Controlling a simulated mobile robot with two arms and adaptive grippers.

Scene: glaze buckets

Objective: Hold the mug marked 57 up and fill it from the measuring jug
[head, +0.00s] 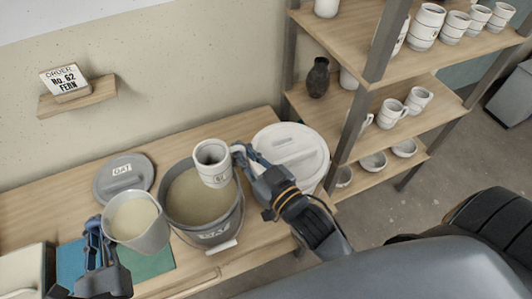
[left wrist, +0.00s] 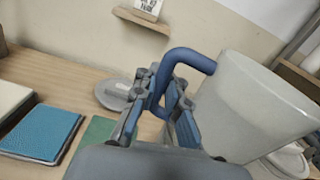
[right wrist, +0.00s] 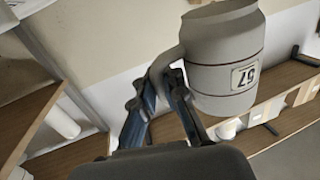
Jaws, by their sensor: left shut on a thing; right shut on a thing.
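My right gripper (head: 243,158) is shut on the handle of a pale mug (head: 213,170), held up over the glaze bucket (head: 230,222). My left gripper (head: 97,240) is shut on the blue handle (left wrist: 190,58) of the measuring jug (head: 150,240). The jug holds cream glaze and looks near upright, left of the bucket and apart from the mug. The bucket holds similar glaze.
A grey lid (head: 122,180) lies behind the jug, and a large white lid (head: 295,155) right of the bucket. A wall card (head: 65,82) reads order No. 62 Fern. A shelf rack (head: 375,45) with mugs stands right.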

